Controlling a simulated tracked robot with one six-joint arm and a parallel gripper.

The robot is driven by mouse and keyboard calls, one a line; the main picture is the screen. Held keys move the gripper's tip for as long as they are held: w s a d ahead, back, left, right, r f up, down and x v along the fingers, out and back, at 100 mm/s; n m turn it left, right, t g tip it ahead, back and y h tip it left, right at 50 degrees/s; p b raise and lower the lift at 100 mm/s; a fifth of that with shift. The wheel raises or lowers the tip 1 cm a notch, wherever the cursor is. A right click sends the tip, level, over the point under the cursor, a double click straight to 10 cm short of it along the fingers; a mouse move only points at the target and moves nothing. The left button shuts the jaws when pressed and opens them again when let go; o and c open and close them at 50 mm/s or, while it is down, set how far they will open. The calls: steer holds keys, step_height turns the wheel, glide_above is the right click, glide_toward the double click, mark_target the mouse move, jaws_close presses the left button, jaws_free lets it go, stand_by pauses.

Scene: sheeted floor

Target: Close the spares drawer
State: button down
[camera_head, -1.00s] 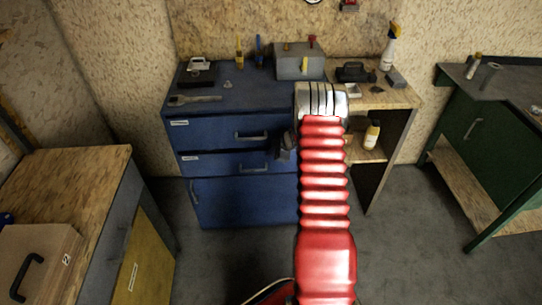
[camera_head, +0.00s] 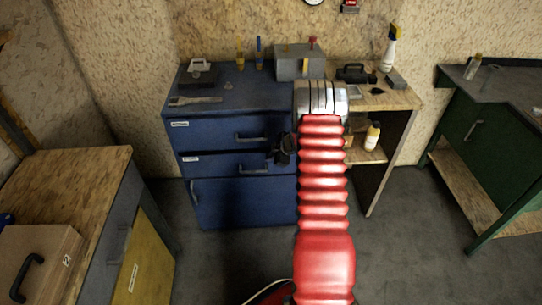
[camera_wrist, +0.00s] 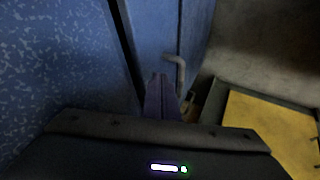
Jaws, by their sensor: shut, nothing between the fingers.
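The blue cabinet (camera_head: 182,140) has an upper drawer (camera_head: 215,135), a lower drawer (camera_head: 222,163) and a door (camera_head: 240,200) below. Both drawers carry small labels too small to read, so I cannot tell which is the spares drawer. The lower drawer seems to stand slightly out, but how far is unclear. My gripper (camera_head: 283,150) is shut and empty, in front of the drawer fronts at their right side, partly hidden by my arm. In the wrist view, the shut fingers (camera_wrist: 160,97) point at a blue front beside a handle (camera_wrist: 177,72); contact is unclear. A dark gap runs along the blue surfaces.
Tools and a grey box (camera_head: 298,64) stand on the cabinet top. A wooden shelf unit (camera_head: 385,100) adjoins at right, with a green bench (camera_head: 470,130) beyond. A wooden-topped bench (camera_head: 75,175) stands at left. Grey floor between is clear.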

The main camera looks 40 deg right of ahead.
steer(key=s+f+v, duration=0.1)
steer(key=v, duration=1)
steer(key=shift+a, duration=0.45)
steer(key=shift+s, duration=0.15)
